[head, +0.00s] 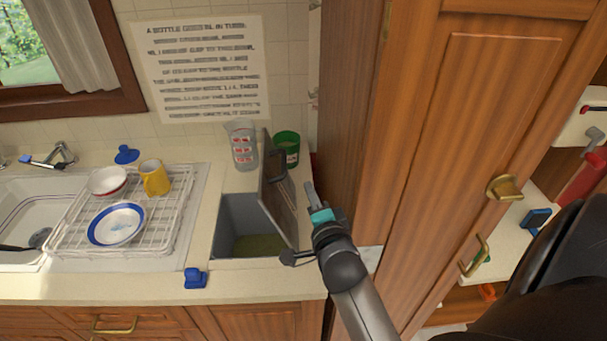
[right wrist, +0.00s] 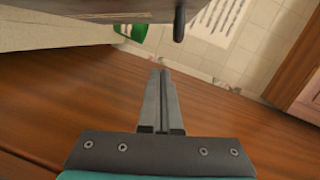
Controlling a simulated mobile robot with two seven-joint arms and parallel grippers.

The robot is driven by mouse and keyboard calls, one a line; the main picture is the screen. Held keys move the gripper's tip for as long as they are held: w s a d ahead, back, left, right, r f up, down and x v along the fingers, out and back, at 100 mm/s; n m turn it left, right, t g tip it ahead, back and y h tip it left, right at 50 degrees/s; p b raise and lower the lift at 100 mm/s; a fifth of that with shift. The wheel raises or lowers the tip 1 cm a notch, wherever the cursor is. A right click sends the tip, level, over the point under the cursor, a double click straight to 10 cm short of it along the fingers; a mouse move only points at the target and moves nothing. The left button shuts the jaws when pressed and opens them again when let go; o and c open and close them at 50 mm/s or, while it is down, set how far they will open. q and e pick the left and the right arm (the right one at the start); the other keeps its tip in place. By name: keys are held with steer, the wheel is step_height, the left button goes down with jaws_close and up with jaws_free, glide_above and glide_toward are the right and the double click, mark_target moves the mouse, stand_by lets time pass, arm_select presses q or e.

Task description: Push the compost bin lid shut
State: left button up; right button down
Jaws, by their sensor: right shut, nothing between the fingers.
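The compost bin (head: 232,215) is a grey box set in the counter, with green-brown matter at its bottom. Its dark lid (head: 279,195) stands open, raised steeply on the bin's right side. My right gripper (head: 310,190) is shut and empty, just right of the lid, with its fingers pointing up and away. In the right wrist view the shut fingers (right wrist: 162,85) show in the middle, and a dark panel (right wrist: 90,25), likely the lid, spans the top with a short peg. I cannot tell whether the fingers touch the lid. My left gripper is not in view.
A clear measuring jug (head: 242,146) and a green container (head: 287,148) stand behind the bin. A dish rack (head: 183,215) with bowls and a yellow mug is to the left. A blue object (head: 195,278) sits at the counter's front edge.

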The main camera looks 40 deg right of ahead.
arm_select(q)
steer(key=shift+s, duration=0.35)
arm_select(e)
steer(key=w+d+t, duration=0.1)
steer(key=w, duration=0.7)
steer(key=shift+d+r+t+y, duration=0.3)
steer(key=shift+r+y, duration=0.1)
steer(key=shift+r, duration=0.05)
